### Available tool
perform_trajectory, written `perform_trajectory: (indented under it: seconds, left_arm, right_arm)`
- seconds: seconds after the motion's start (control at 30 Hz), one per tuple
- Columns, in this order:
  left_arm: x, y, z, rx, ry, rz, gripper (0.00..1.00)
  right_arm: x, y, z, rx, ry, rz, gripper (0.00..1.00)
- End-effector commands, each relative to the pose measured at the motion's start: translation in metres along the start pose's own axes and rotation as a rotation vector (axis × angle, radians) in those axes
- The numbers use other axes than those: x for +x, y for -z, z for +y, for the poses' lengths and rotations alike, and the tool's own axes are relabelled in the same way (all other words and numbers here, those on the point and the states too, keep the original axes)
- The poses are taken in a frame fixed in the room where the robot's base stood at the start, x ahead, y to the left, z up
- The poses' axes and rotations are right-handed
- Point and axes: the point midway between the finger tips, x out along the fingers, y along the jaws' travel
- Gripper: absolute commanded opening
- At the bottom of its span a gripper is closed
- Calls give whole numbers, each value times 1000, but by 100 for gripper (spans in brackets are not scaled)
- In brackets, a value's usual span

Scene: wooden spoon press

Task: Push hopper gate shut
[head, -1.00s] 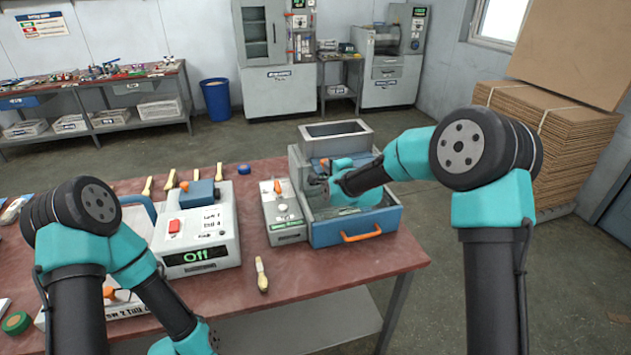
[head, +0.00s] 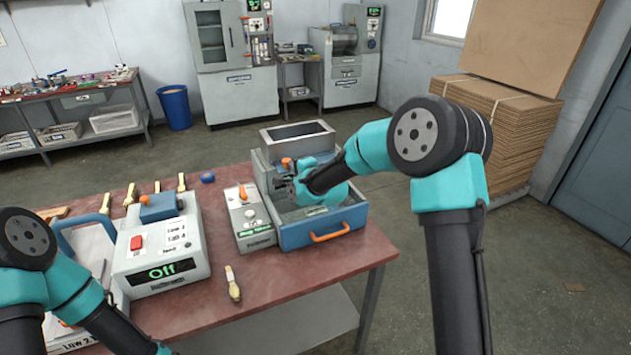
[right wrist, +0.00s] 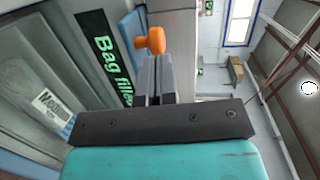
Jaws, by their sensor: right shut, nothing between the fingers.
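The bag filler (head: 318,222) is a grey and blue machine on the red bench, with an open grey hopper (head: 297,125) on top. Its hopper gate shows an orange knob (head: 286,162) on a blue part below the hopper. My right gripper (head: 281,186) is shut and empty at the front of the filler, just below the knob. In the right wrist view its fingers (right wrist: 153,78) are together and the orange knob (right wrist: 152,40) stands just beyond their tips; I cannot tell if they touch. My left arm enters at lower left; its gripper is out of frame.
A control box (head: 249,217) with an orange lever stands left of the filler. A press showing "Off" (head: 162,272) is farther left. A wooden spoon (head: 232,284) lies in front. The filler's blue drawer has an orange handle (head: 329,233). Free floor lies to the right.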

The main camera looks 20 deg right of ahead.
Motion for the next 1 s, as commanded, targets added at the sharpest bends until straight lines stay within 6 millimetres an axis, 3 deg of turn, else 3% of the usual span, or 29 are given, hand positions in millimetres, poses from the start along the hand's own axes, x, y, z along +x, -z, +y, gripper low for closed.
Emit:
perform_trajectory:
  seconds: [0.53, 0.7, 1.0]
  left_arm:
    - [0, 0, 0, 0, 0, 0, 58]
    - [0, 0, 0, 0, 0, 0, 58]
    - [0, 0, 0, 0, 0, 0, 58]
  right_arm:
    - [-99, -4, 0, 0, -3, -7, 0]
    - [-112, -5, 1, 0, -5, -8, 0]
    - [-113, -5, 1, 0, -4, -7, 0]
